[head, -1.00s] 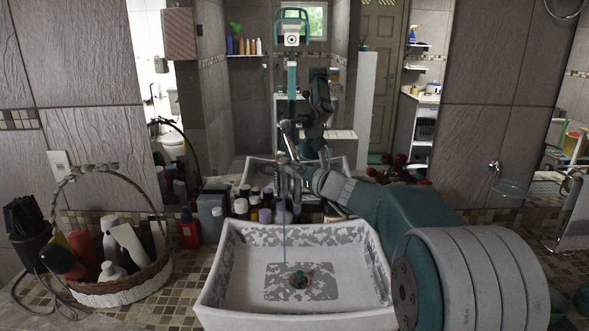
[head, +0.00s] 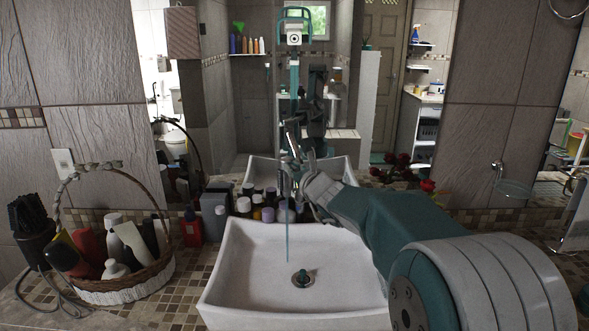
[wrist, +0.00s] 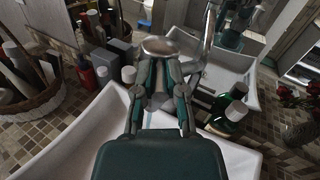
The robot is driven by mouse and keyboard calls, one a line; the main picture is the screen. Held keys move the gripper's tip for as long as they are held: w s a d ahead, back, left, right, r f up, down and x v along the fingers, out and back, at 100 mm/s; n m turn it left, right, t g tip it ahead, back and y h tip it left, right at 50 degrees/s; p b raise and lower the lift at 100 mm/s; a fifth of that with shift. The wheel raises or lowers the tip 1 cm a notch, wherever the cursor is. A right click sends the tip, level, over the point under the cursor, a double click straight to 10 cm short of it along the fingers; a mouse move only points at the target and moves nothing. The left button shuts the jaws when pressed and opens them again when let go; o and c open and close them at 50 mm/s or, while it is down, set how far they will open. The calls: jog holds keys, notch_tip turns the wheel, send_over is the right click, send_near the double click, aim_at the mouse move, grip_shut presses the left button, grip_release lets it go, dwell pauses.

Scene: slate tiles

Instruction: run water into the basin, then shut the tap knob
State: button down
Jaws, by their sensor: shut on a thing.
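The white basin (head: 240,255) stands in front of me in the head view, its dark drain (head: 302,278) showing on its floor. A thin blue-green stream of water (head: 287,240) runs from the tap down into it. The tap is slim and largely hidden behind my gripper (head: 306,165) in this view. In the wrist view a silver rounded tap knob (wrist: 158,46) sits at the fingertips, and my gripper (wrist: 158,72) is shut on it. The exact contact at the fingertips is partly hidden. The basin's rim (wrist: 95,122) shows below the fingers in the wrist view.
A wicker basket (head: 120,285) of bottles stands left of the basin. Several small bottles (head: 257,212) and a grey box (head: 214,215) line the back. A mirror behind reflects the basin and me. Red roses (head: 426,186) stand at the right, behind my arm.

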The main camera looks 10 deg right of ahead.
jog(key=shift+r, duration=0.1)
jog(key=c, duration=0.7)
grip_release()
jog(key=shift+a, duration=0.1)
jog(key=v, duration=1.1)
jog(key=shift+s, duration=0.4)
